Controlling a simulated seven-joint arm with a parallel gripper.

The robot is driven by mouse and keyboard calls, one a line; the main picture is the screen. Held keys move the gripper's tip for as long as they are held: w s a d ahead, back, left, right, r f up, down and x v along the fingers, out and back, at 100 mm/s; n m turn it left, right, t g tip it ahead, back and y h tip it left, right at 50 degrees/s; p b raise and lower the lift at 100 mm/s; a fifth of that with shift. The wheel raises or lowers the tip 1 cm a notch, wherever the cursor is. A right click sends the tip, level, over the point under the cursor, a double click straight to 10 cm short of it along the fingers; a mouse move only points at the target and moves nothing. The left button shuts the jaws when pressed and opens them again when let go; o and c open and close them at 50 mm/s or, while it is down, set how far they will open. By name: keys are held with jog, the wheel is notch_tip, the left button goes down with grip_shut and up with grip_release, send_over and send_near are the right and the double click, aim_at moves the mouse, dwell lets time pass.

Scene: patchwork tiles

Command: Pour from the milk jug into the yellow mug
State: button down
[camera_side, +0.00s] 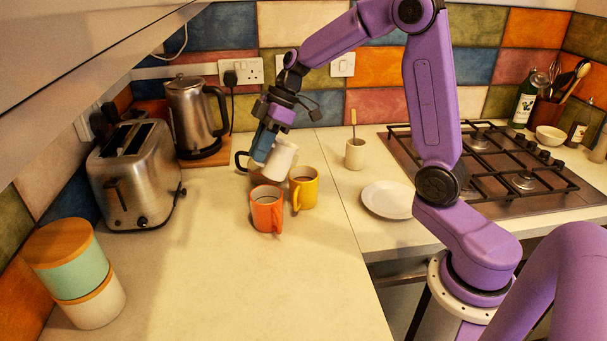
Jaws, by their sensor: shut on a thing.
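My gripper (264,146) is shut on the white milk jug (282,160), which it holds in the air over the counter. The jug is tilted, with its upper end leaning right toward the yellow mug. The yellow mug (304,190) stands upright on the counter, just below and to the right of the jug, with its handle toward the front left. A dark looped handle (241,161) shows left of my gripper; I cannot tell for sure that it is the jug's. No stream of milk can be made out.
An orange mug (266,211) stands close to the yellow mug, front left. A white plate (388,199) and a small cream cup (355,154) are to the right. A toaster (133,178), a kettle (193,112) and canisters (74,270) line the left. The front counter is clear.

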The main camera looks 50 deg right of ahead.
jog(key=shift+s+d+r+t+y, duration=0.25)
jog(key=shift+d+r+y, duration=0.1)
jog(key=shift+d, duration=0.15)
jog(key=shift+s+d+r+t+y, duration=0.15)
jog(key=shift+s+d+r+y, duration=0.05)
jog(key=shift+d+r+y, duration=0.2)
jog(key=shift+y, duration=0.25)
jog(key=shift+s+d+f+t+y+p, duration=0.15)
jog(key=shift+s+d+t+y+p, duration=0.15)
jog(key=shift+d+y+p, duration=0.25)
dwell(1.1)
